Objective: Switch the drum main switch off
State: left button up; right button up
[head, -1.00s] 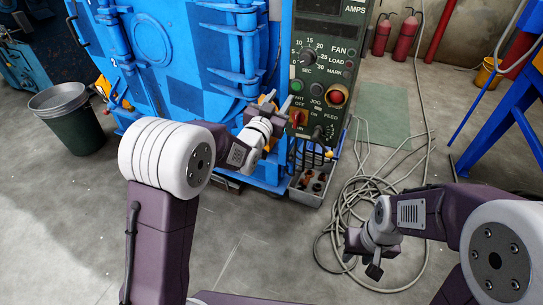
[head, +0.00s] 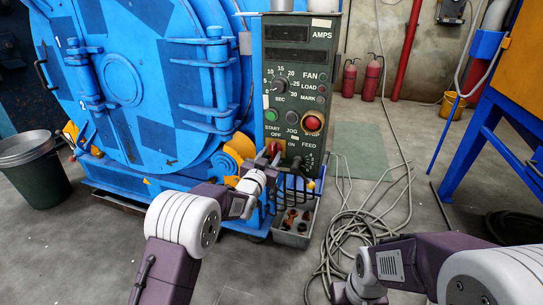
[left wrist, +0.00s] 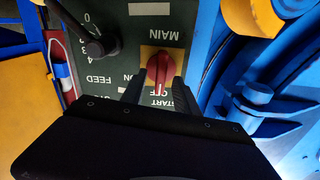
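The drum main switch (left wrist: 159,70) is a red knob on a yellow plate, low on the dark green control panel (head: 296,75). It also shows in the head view (head: 276,147), partly covered by my gripper. In the upside-down left wrist view the knob stands upright, with a white mark at its end by the OFF label. My left gripper (left wrist: 158,85) is open, one finger on each side of the knob, with gaps visible; it also shows in the head view (head: 272,161). My right gripper is below the head view's edge; only its arm shows.
A red push button (head: 313,122), a green button (head: 271,114) and a black FEED knob (head: 296,164) sit near the switch. The blue drum (head: 140,80) stands left of the panel. A grey tray (head: 292,235) is below; loose cable (head: 345,240) lies on the floor.

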pick_arm(q)
jog(key=shift+w+d, duration=0.2)
jog(key=shift+w, duration=0.35)
grip_shut()
jog(key=shift+r+n+p, duration=0.2)
jog(key=shift+n+p, duration=0.1)
jog(key=shift+p, duration=0.1)
jog(key=shift+a+f+n+p, duration=0.15)
jog(key=shift+n+p, duration=0.15)
jog(key=shift+n, duration=0.3)
grip_release()
jog(key=shift+s, duration=0.1)
